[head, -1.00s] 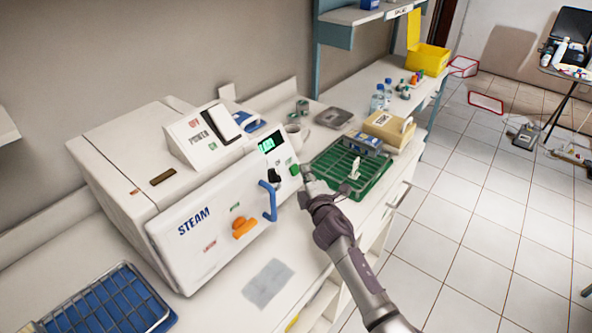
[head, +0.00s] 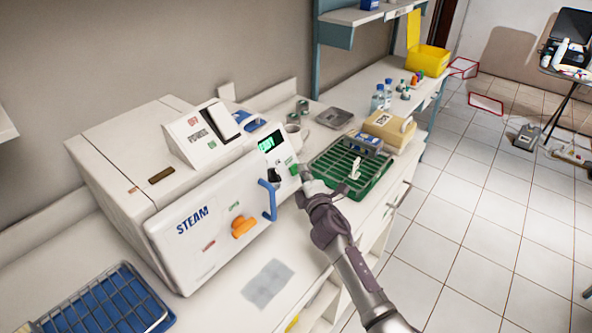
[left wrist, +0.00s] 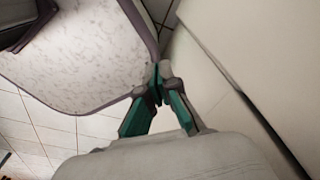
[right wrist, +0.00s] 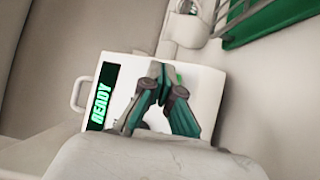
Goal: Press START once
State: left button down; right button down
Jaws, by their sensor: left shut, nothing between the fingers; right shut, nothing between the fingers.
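The white steam sterilizer (head: 180,180) stands on the counter at the left of the head view. Its right-hand panel has a dark display (head: 270,143), a black knob (head: 274,175) and a green button (head: 294,169). In the right wrist view the display (right wrist: 103,96) reads READY in green. My right gripper (head: 304,172) is shut and empty, its tips right at the green button's front. In the right wrist view the fingers (right wrist: 157,72) hide most of the button; I cannot tell whether they touch it. My left gripper (left wrist: 160,72) shows only in its wrist view, shut and empty.
A green rack tray (head: 322,178) lies just right of my right gripper. The blue door handle (head: 268,200) juts out left of it. A wire basket (head: 105,305) sits at the near left. Open floor (head: 470,240) lies to the right.

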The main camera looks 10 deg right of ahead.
jog(key=shift+w+a+f+b, duration=0.25)
jog(key=shift+w+f+b, duration=0.1)
jog(key=shift+b, duration=0.15)
dwell(0.3)
jog(key=shift+r, duration=0.15)
jog(key=shift+s+d+r+p, duration=0.4)
jog(key=shift+s+d+p, duration=0.1)
jog(key=shift+s+p, duration=0.25)
jog(key=shift+w, duration=0.15)
jog(key=s+d+p, duration=0.1)
jog(key=s+r+p, duration=0.1)
jog(key=s+d+r+p, duration=0.1)
jog(key=p, duration=0.1)
jog(key=shift+s+d+r, duration=0.25)
jog(key=shift+d, duration=0.05)
dwell(0.6)
